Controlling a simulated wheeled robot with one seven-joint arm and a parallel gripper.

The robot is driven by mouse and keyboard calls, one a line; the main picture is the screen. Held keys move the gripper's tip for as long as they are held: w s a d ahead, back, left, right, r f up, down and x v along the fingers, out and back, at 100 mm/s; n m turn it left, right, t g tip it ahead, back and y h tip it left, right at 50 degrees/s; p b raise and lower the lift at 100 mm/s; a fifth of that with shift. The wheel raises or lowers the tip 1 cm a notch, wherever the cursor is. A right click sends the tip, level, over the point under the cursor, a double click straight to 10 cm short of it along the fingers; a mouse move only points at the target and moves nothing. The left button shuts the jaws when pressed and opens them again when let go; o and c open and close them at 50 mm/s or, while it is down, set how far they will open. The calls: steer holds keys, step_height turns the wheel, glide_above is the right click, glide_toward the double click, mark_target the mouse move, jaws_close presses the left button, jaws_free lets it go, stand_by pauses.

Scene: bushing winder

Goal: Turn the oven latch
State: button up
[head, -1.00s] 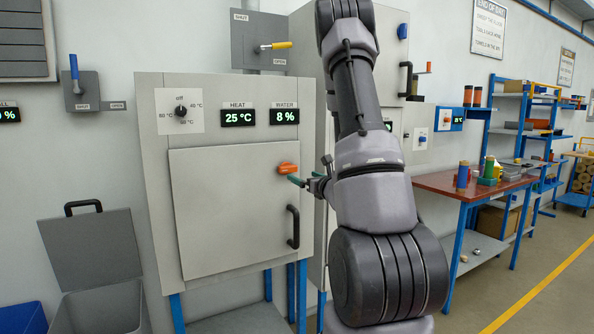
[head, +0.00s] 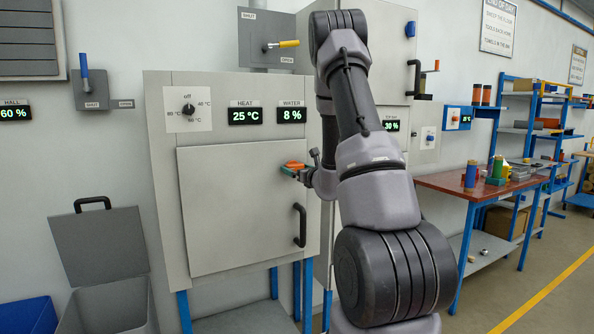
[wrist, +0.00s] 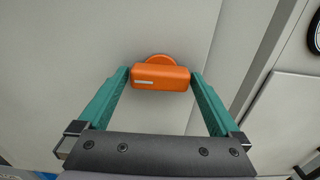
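The oven (head: 160,180) is a grey cabinet on blue legs with a closed door (head: 235,215). Its orange latch (head: 294,164) sits at the door's upper right, above a black handle (head: 300,225). In the wrist view the latch (wrist: 160,78) is a horizontal bar on a round base. My gripper (wrist: 160,75) is open, its green fingers spread at the bar's left and right ends. Contact is hard to tell; narrow gaps seem to show. In the head view my gripper (head: 290,170) is at the latch and partly covers it.
A dial (head: 188,109) and displays reading 25 °C and 8 % sit above the door. A yellow-handled lever (head: 285,44) is on a box above. A grey bin (head: 105,300) stands at lower left. A red-topped bench (head: 440,182) is at right.

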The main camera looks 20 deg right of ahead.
steer(key=c, duration=1)
steer(key=shift+o, duration=0.2)
steer(key=shift+m, duration=8.9)
